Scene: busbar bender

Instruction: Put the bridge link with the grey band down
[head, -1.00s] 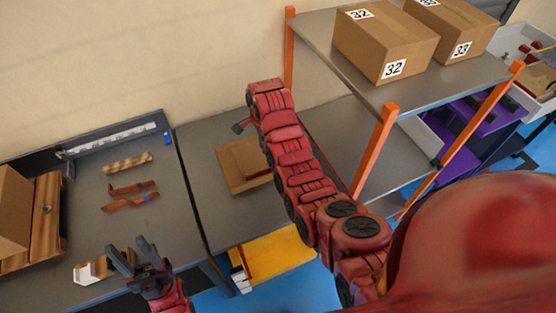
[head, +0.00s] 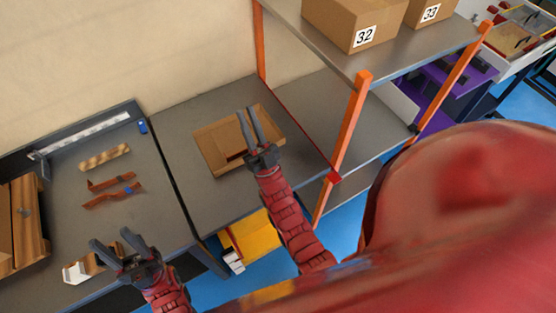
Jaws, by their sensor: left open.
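Two copper-coloured bridge links lie on the left table. The upper link (head: 112,181) shows no clear band, and the lower link (head: 108,197) has a blue patch near its right end. I cannot make out a grey band on either. My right gripper (head: 246,110) is over the open cardboard tray (head: 213,166) on the middle table, its fingers apart with nothing seen between them. A small reddish-brown piece (head: 236,156) shows in the tray beside the fingers; I cannot tell what it is. My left gripper (head: 110,237) is open and empty above the front of the left table.
A wooden strip (head: 105,157) lies behind the links. A wood and white block (head: 78,271) is beside my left gripper. A wooden box (head: 27,215) stands at the left. An orange-posted shelf (head: 352,120) with carton 32 (head: 350,22) rises right of the tray.

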